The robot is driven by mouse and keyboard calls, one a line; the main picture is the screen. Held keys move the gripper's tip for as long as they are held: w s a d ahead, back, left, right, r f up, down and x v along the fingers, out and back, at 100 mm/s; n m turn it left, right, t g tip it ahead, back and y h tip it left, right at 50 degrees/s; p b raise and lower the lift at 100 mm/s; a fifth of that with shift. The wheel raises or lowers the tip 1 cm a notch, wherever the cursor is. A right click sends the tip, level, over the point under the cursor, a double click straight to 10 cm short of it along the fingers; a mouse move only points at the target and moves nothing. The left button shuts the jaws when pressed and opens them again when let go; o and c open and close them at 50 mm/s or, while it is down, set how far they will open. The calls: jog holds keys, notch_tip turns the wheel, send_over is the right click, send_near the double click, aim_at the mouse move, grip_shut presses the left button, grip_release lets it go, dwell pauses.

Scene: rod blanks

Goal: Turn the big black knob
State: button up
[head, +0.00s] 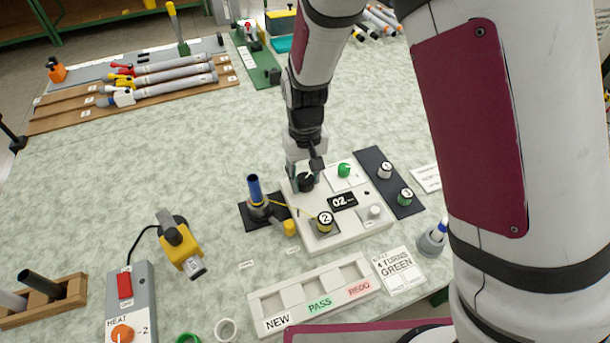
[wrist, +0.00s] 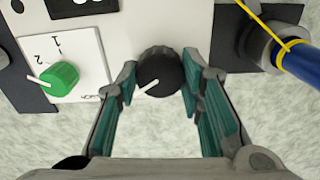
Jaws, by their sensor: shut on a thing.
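The big black knob (wrist: 160,72) sits on a white control box (head: 330,230), beside a small green knob (wrist: 60,76). In the wrist view its white pointer line points down and left. My gripper (wrist: 160,85) has its teal-padded fingers on both sides of the black knob, shut on it. In the head view my gripper (head: 306,172) reaches down from above onto the box's upper left corner, and the black knob (head: 306,183) shows partly below the fingers. The green knob (head: 344,170) is just right of it. A small display on the box (head: 343,201) reads 02.
A stand with a blue rod (head: 255,190) is close to the box's left. A sorting tray (head: 275,300) and a card reading "4 turns green" (head: 399,270) lie in front.

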aim_at(305, 178)
jog(key=shift+n, duration=0.6)
jog(key=o, duration=1.2)
jog(key=shift+c, duration=0.2)
notch_tip(305, 178, up, 12)
